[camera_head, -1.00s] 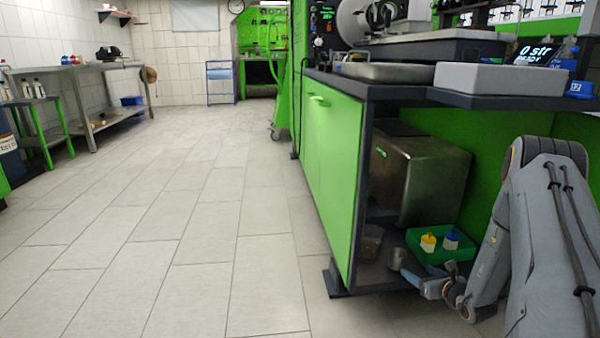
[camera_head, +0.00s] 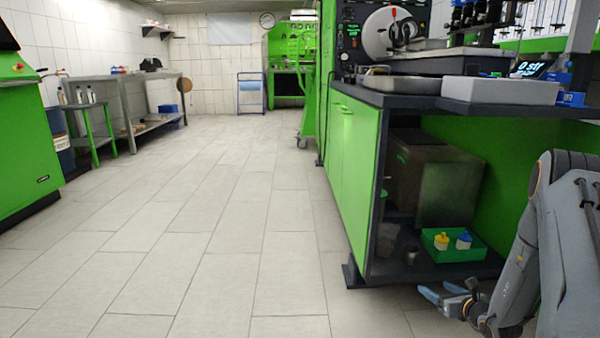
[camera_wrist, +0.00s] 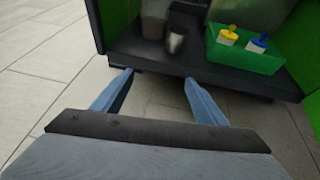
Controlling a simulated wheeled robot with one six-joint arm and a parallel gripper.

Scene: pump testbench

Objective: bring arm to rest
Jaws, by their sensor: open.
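My arm (camera_head: 540,245) reaches down at the right of the head view. My gripper (camera_head: 445,289) hangs low, just outside the open bottom shelf of the green bench cabinet. In the wrist view my gripper (camera_wrist: 157,85) has its two blue fingers spread apart with nothing between them but floor and shadow. A metal cup (camera_head: 410,255) stands on the shelf in front of the fingers, and it also shows in the wrist view (camera_wrist: 176,40). It is apart from my gripper.
A green tray (camera_head: 455,255) with a yellow-capped and a blue-capped bottle sits on the shelf (camera_head: 390,273). A metal box (camera_head: 450,190) stands behind it. The bench top (camera_head: 400,98) overhangs the shelf. The tiled floor (camera_head: 200,240) to the left is clear.

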